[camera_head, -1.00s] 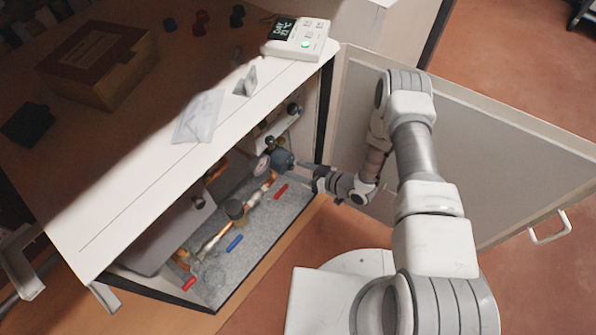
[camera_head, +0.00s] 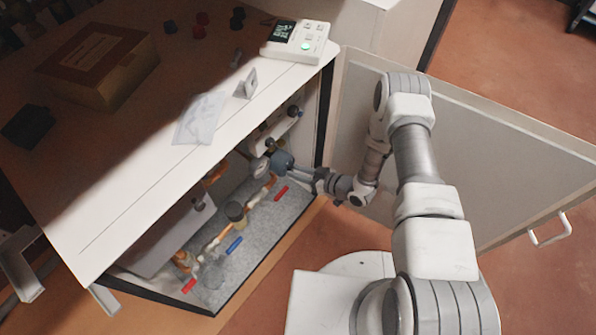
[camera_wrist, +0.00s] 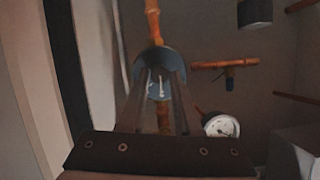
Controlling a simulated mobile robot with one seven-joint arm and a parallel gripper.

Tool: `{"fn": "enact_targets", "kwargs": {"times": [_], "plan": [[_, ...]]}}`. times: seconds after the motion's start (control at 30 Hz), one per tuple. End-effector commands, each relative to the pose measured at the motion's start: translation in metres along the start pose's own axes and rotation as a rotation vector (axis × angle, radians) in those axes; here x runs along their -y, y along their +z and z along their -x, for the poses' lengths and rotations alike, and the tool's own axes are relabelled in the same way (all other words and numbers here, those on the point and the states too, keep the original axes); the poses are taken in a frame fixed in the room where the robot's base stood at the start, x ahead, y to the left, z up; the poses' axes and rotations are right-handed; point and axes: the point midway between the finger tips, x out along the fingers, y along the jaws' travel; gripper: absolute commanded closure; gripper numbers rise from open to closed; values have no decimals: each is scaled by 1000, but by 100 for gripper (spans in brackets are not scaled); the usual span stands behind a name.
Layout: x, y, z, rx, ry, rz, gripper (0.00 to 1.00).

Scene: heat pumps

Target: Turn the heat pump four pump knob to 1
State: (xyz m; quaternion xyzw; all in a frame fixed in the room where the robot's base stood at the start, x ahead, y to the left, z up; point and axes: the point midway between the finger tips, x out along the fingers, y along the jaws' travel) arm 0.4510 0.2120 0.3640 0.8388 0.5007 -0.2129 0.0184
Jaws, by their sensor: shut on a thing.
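The heat pump cabinet (camera_head: 150,178) stands open, with copper pipes inside. A round blue-grey pump (camera_head: 281,160) sits on the pipes near the cabinet's right end. In the wrist view its rounded body (camera_wrist: 158,60) lies straight ahead. My gripper (camera_head: 297,172) reaches in from the right, with its fingertips at the pump's front. In the wrist view my gripper (camera_wrist: 159,88) has its two fingers against the pump face, shut on the knob. The fingers hide most of the knob, and I cannot read its setting.
The cabinet door (camera_head: 450,150) stands open behind my arm. A white controller (camera_head: 296,42) with a lit green button sits on top. Red valve handles (camera_head: 281,193) and a blue one (camera_head: 234,244) lie low inside. A pressure gauge (camera_wrist: 221,125) is right of my fingers.

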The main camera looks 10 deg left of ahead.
Motion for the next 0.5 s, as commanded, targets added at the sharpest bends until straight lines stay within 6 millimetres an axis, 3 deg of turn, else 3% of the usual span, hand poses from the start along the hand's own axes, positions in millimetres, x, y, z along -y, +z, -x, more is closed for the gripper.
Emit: {"fn": "enact_targets", "kwargs": {"times": [0.5], "plan": [[4, 1, 1, 3, 121, 287, 100]]}}
